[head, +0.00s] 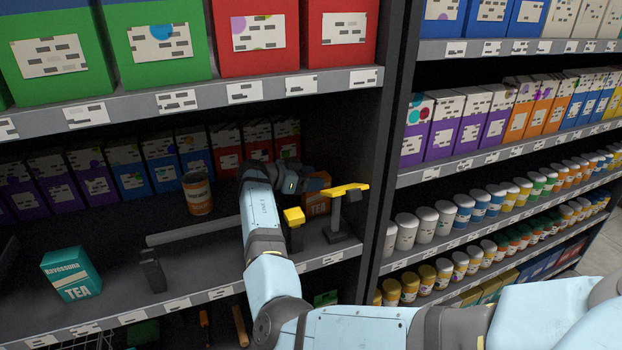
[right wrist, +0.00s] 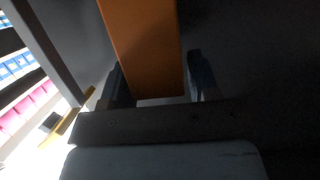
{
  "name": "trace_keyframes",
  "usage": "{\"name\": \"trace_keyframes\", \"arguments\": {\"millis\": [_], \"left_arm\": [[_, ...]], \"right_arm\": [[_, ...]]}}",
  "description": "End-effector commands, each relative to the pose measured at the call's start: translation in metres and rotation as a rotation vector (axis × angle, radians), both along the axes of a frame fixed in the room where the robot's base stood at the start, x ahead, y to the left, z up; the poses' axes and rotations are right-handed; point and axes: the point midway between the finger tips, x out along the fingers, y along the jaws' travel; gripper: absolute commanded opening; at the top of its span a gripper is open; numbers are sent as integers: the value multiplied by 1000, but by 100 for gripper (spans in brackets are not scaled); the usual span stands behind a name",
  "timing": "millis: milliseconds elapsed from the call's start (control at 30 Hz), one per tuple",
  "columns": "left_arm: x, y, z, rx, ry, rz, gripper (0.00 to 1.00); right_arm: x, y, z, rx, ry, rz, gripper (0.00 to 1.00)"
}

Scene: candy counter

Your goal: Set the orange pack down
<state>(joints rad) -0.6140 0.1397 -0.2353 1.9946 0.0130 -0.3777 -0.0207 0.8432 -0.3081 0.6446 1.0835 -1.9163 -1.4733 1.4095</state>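The orange pack (head: 318,205), lettered TEA, is at the right end of the middle shelf, beside the dark side panel. My right gripper (head: 318,183) reaches in over it. In the right wrist view the orange pack (right wrist: 143,45) lies between the two fingers of my right gripper (right wrist: 160,85), with a finger close against each side. The pack's lower part is partly hidden in the head view by the yellow-topped stand, and I cannot tell whether it touches the shelf. My left gripper is not in view.
A teal tea pack (head: 71,274) stands on the left of the middle shelf (head: 195,275). An orange-brown can (head: 198,193) is farther back. Dark upright stands (head: 152,271), two with yellow tops (head: 347,190), rise near the shelf front.

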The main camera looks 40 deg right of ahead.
Motion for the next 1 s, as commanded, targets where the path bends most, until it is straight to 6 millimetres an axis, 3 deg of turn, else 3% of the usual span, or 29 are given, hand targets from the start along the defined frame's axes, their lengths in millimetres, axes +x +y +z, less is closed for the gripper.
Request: {"name": "trace_keyframes", "arguments": {"millis": [567, 1000], "left_arm": [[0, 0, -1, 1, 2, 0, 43], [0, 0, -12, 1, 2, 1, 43]], "right_arm": [[0, 1, 0, 0, 0, 0, 55], [5, 20, 5, 1, -1, 1, 55]]}}
